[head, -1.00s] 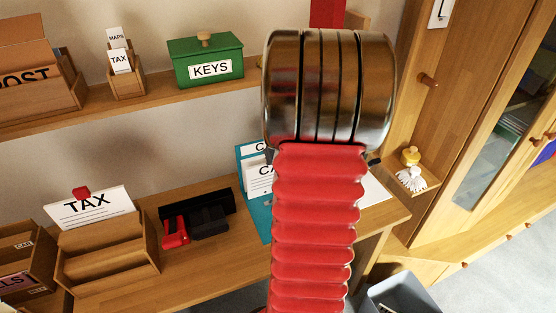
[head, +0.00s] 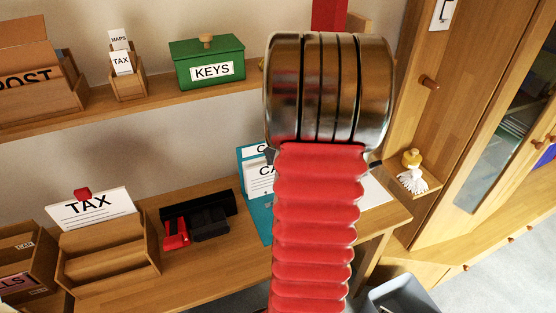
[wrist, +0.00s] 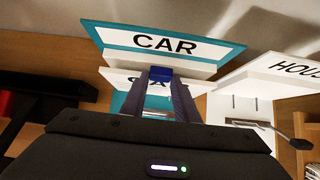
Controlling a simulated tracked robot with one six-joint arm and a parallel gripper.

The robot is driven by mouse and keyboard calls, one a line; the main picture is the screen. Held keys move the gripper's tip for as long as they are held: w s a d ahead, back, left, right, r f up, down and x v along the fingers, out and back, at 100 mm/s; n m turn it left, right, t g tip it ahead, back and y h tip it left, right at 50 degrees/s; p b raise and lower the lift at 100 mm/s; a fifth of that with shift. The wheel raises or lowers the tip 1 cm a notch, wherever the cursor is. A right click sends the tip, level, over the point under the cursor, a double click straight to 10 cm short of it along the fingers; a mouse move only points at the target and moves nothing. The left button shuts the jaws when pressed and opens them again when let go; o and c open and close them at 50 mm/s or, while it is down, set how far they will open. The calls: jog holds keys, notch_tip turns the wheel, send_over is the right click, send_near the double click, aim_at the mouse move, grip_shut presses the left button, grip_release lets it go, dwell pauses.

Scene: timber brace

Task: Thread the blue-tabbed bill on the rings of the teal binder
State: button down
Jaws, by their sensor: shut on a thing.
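The teal binder lies open on the desk, with its CAR-labelled cover (wrist: 165,43) standing at the back in the wrist view. In the head view its teal edge (head: 241,160) shows left of my red arm. The white bill (wrist: 120,78) has a blue tab (wrist: 160,73) at its top. My gripper (wrist: 162,82) is shut on the tab and holds the bill upright in front of the cover. The bill (head: 260,182) partly shows in the head view, where my arm hides the gripper. The binder's rings are not clear, so I cannot tell whether the bill touches them.
A white HOUSE-labelled binder (wrist: 280,78) stands close on the right in the wrist view. A black and red hole punch (head: 205,220) lies to the left on the desk. A wooden TAX sorter (head: 105,255) stands further left. A grey bin (head: 400,295) is below the desk.

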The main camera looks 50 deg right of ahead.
jog(key=shift+w+d, duration=0.35)
jog(key=shift+w, duration=0.3)
dwell(0.4)
jog(key=c, duration=0.8)
grip_release()
jog(key=shift+r, duration=0.1)
notch_tip(320, 180, up, 8)
jog(key=shift+f, duration=0.1)
dwell(1.1)
dwell(0.6)
